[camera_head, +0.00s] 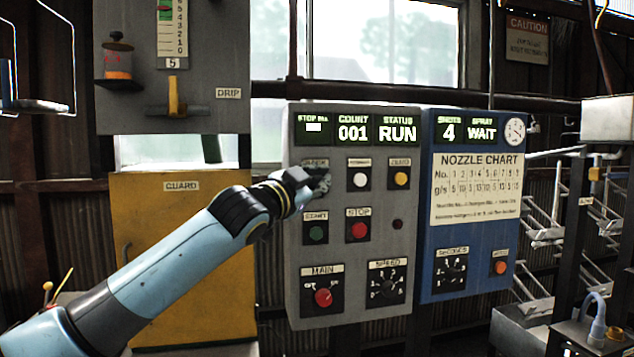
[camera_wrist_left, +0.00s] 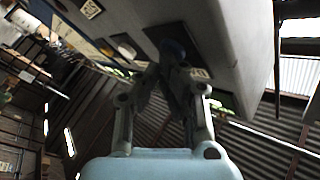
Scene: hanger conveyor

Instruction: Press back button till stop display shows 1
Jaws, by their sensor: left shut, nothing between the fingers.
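The grey control panel (camera_head: 345,255) stands in the middle of the head view. Its stop number display (camera_head: 313,127) at top left shows a pale block and no readable digit. Beside it, the count reads 001 and the status reads RUN. My left gripper (camera_head: 322,182) is shut and empty, with its tips at the upper-left button. They hide that button, apparently the back button, and contact cannot be told. In the left wrist view the closed fingers (camera_wrist_left: 172,58) meet in front of a dark button plate on the panel. My right gripper is not in view.
Close by are a white button (camera_head: 360,180), a yellow button (camera_head: 401,180), a green start button (camera_head: 316,234) and a red stop button (camera_head: 358,230). A blue panel (camera_head: 470,240) adjoins on the right, and a yellow guard door (camera_head: 185,300) stands on the left.

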